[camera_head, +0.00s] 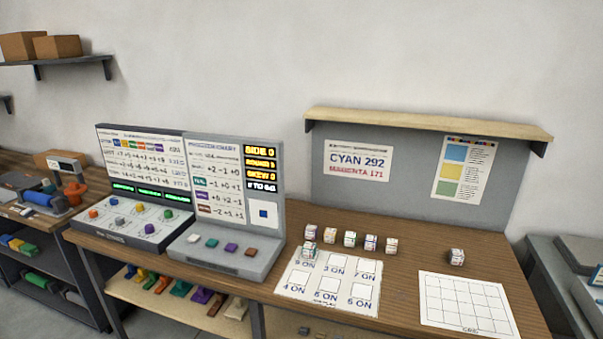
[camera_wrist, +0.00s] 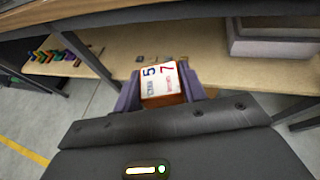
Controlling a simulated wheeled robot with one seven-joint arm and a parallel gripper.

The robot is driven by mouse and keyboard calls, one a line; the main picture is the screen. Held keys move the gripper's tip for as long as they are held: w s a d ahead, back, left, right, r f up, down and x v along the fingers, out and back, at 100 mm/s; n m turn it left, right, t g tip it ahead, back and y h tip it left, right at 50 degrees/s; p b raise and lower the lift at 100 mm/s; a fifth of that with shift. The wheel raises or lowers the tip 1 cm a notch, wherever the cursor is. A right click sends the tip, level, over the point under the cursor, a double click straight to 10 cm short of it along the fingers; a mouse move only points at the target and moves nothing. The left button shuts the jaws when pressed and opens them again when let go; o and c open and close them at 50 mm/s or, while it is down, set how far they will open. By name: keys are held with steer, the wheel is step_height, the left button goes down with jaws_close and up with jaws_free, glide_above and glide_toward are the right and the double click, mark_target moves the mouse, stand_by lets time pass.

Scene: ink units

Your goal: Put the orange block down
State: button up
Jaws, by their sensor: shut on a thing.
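My gripper (camera_wrist: 158,80) is shut on the orange block (camera_wrist: 163,86) in the wrist view. The block has orange sides and a white face with a blue 5 and a red 7. It is held between the two purple-grey fingers, in front of the table's lower shelf (camera_wrist: 205,62). Neither my gripper nor this block shows in the head view.
The wooden table (camera_head: 400,250) bears a printed sheet (camera_head: 325,295) with marked squares, one block (camera_head: 309,251) on its upper left square, and several blocks behind. A lone block (camera_head: 457,257) stands behind an empty grid sheet (camera_head: 465,302). Two consoles (camera_head: 235,245) stand left.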

step_height(320, 180, up, 17)
steer(key=p, duration=1.7)
